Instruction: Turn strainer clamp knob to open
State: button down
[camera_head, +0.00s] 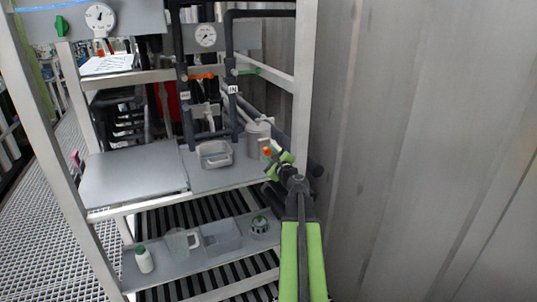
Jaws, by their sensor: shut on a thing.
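My green gripper (272,152) reaches up from the lower right and is at the strainer's right side. Its jaws are shut on a small part there, which looks like the clamp knob. A small orange-red spot (267,151) shows at the jaw tips. The knob's shape and turn are mostly hidden by the jaws and too small to make out.
A corrugated wall (420,150) stands close on the right.

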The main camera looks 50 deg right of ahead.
jog(key=n, duration=0.6)
jog(key=shift+a+f+n, duration=0.1)
jog(key=shift+n, duration=0.2)
jog(key=n, duration=0.6)
dwell(0.4)
jog(key=c, duration=1.1)
grip_release()
jog(key=shift+o, duration=0.2)
